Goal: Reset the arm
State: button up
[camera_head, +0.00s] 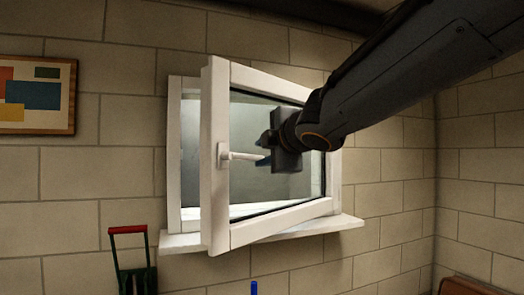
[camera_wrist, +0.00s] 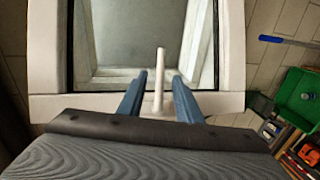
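My gripper (camera_head: 263,150) is at the white-framed window sash (camera_head: 215,170), beside its white handle (camera_head: 240,156). The sash is swung partly open, its left side standing out from the fixed frame (camera_head: 175,150). In the wrist view, my two blue fingers (camera_wrist: 159,90) are spread on either side of the handle (camera_wrist: 159,75), with a gap on each side. The handle sticks out sideways in the head view. My gripper looks open, and whether a finger touches the handle is not clear.
A white sill (camera_head: 340,226) runs below the window. A green item with a red handle (camera_head: 128,230) stands at lower left. The wrist view shows a green container (camera_wrist: 297,97) with several items beside it, and a blue rod (camera_wrist: 285,40). A picture (camera_head: 37,95) hangs on the wall.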

jog(key=shift+s+r, duration=0.1)
jog(key=shift+s, duration=0.25)
jog(key=shift+a, duration=0.1)
jog(key=d+f+m+g+h+b, duration=0.2)
jog(key=d+f+m, duration=0.2)
jog(key=f, duration=0.6)
jog(key=d+f+m+g+h+b, duration=0.1)
jog(key=d+f+m+h+b, duration=0.3)
jog(key=f, duration=0.7)
jog(key=d+f+m+g+y, duration=0.1)
jog(key=d+f+m+g, duration=0.3)
jog(key=f, duration=0.6)
jog(key=s+d+f+m+g+b, duration=0.1)
jog(key=s+d+f+m+g, duration=0.1)
jog(key=s+f, duration=0.4)
jog(key=s+d+f+m+g+b, duration=0.2)
jog(key=s+f, duration=0.4)
jog(key=f, duration=0.6)
jog(key=s+d+f+m+g+h+b, duration=0.1)
jog(key=s+d+f+m+g+b, duration=0.1)
jog(key=s+f+m, duration=0.3)
notch_tip(320, 180, down, 5)
jog(key=shift+s+d+r+m, duration=0.1)
jog(key=shift+s+d+m, duration=0.2)
jog(key=shift+s+d, duration=0.55)
jog(key=shift+s+a, duration=0.1)
jog(key=shift+a, duration=0.05)
